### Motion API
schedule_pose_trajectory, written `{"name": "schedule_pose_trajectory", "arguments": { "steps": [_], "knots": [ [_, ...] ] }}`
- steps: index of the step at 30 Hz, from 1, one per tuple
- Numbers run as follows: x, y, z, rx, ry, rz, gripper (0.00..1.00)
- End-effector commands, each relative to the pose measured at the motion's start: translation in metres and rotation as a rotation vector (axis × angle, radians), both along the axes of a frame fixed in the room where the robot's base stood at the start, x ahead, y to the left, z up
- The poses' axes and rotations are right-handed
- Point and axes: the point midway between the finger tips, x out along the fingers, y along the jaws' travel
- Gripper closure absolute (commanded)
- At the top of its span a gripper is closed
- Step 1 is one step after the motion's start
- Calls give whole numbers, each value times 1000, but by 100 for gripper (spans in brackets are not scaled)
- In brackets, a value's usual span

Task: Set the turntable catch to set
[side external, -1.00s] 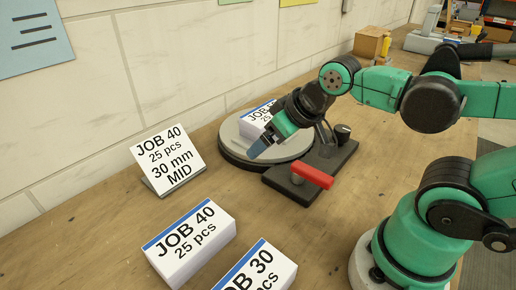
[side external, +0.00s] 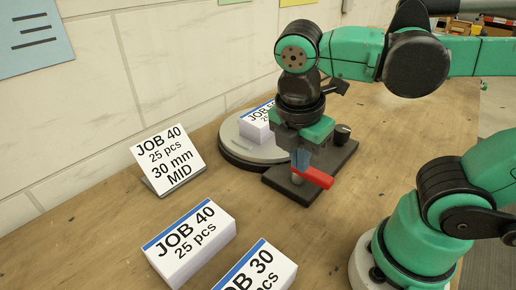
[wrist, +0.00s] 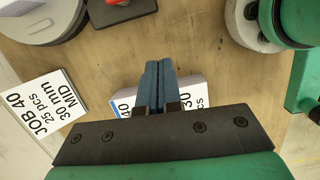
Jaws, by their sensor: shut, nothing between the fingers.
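The turntable (side external: 232,148) is a round grey disc on a dark rim, with a labelled white block (side external: 254,132) on it. A dark base plate (side external: 340,160) adjoins it on the right and carries a red handle (side external: 319,178) at its front end, likely the catch. My gripper (side external: 300,170) points down with its blue fingers together and empty, beside the handle's left end in the side view; whether they touch is unclear. In the wrist view, the fingers (wrist: 160,64) are shut, and the red handle (wrist: 115,2) shows only at the top edge.
A JOB 40 sign (side external: 168,158) stands left of the turntable. White JOB 40 (side external: 190,243) and JOB 30 (side external: 258,270) blocks lie in front. A black knob (side external: 342,133) rises from the plate's back. Bare wooden table lies between the blocks and the plate.

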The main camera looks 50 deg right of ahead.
Motion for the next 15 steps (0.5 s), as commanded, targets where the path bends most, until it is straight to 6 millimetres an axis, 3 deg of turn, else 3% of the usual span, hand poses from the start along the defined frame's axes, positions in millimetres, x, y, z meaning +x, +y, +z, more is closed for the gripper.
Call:
{"name": "schedule_pose_trajectory", "arguments": {
  "steps": [15],
  "knots": [
    [-3,-1,0,-21,41,67,100]
  ]
}}
